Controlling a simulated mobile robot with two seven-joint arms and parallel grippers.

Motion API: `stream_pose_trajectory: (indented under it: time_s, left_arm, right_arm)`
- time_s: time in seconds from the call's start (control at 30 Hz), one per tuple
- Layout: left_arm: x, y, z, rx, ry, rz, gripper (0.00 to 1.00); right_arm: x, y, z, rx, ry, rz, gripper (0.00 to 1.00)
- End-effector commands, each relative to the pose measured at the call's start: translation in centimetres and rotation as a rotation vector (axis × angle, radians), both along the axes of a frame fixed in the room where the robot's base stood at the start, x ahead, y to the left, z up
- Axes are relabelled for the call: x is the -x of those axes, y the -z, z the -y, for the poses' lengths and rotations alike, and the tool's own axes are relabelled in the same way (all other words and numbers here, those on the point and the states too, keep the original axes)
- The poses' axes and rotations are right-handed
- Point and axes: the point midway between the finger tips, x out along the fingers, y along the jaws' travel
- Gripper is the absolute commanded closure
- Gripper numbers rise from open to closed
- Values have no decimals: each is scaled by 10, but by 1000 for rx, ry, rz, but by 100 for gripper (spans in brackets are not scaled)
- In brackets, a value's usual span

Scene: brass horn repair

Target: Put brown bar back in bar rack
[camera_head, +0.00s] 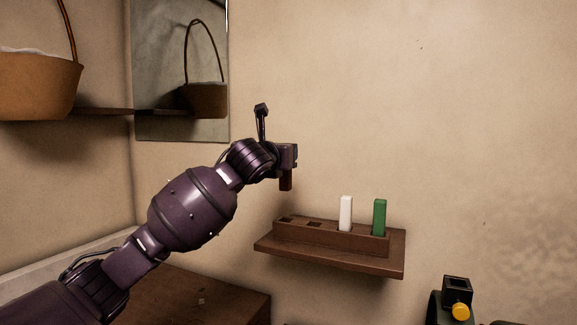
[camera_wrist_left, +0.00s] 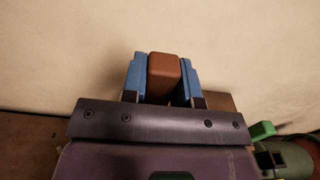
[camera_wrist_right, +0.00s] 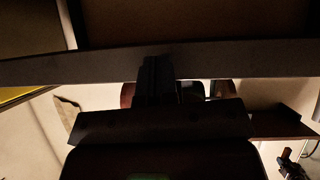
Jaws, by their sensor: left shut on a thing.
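The brown bar (camera_head: 286,180) hangs upright below my left gripper (camera_head: 288,156) in the head view. In the left wrist view my left gripper (camera_wrist_left: 161,85) is shut on the brown bar (camera_wrist_left: 164,72), with a blue finger on each side. The bar rack (camera_head: 330,238) sits on a small wall shelf, below and to the right of the gripper. Its two left slots (camera_head: 287,219) look empty. A white bar (camera_head: 346,213) and a green bar (camera_head: 379,216) stand upright in its right part. My right gripper (camera_wrist_right: 157,80) shows dark in the right wrist view; its fingers are hard to make out.
The wall shelf (camera_head: 385,268) sticks out under the rack. A brown cabinet top (camera_head: 215,295) is below at left. A mirror (camera_head: 160,60) and a basket (camera_head: 38,85) are at upper left. A black holder with a yellow knob (camera_head: 460,311) is at lower right.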

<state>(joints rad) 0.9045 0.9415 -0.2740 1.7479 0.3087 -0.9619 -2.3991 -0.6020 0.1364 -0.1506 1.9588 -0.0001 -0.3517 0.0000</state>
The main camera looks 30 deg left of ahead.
Motion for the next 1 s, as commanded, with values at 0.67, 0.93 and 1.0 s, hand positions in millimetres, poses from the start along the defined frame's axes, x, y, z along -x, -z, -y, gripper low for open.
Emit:
stream_pose_trajectory:
  time_s: [0.67, 0.93, 1.0]
  left_arm:
    - [1, 0, 0, -1, 0, 0, 96]
    - [1, 22, -1, -1, -1, 0, 96]
    - [1, 27, 0, 0, 0, 0, 96]
  right_arm:
    - [11, 9, 3, 4, 3, -25, 100]
    - [7, 12, 3, 4, 3, -14, 100]
    - [6, 11, 3, 4, 2, -9, 100]
